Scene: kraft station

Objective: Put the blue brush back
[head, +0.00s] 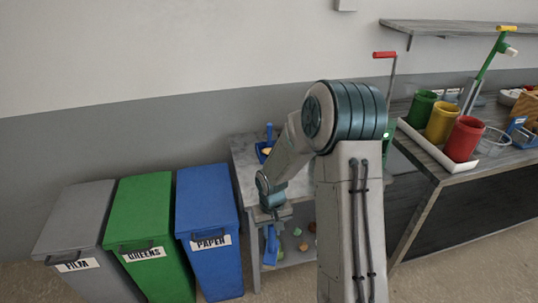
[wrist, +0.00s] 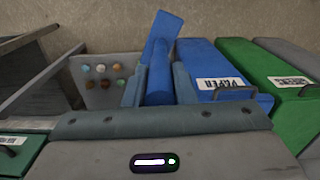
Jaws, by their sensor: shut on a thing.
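My gripper (head: 271,213) points down in front of the small grey table's front left, beside the blue bin. It is shut on the blue brush (head: 271,246), which hangs below it. In the wrist view the gripper's two fingers (wrist: 158,88) stand on either side of the brush (wrist: 157,38); its blue body extends past the fingertips, tilted slightly. Another blue thing (head: 262,150), with an upright handle and something yellowish in it, is on the small table; it looks like a dustpan.
Blue paper (head: 208,210), green greens (head: 146,215) and grey film (head: 78,225) bins stand left, lids shut. The small table (head: 243,172) has several small coloured pieces (head: 298,232) beneath. A workbench (head: 430,172) at right carries green, yellow and red pots (head: 464,138).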

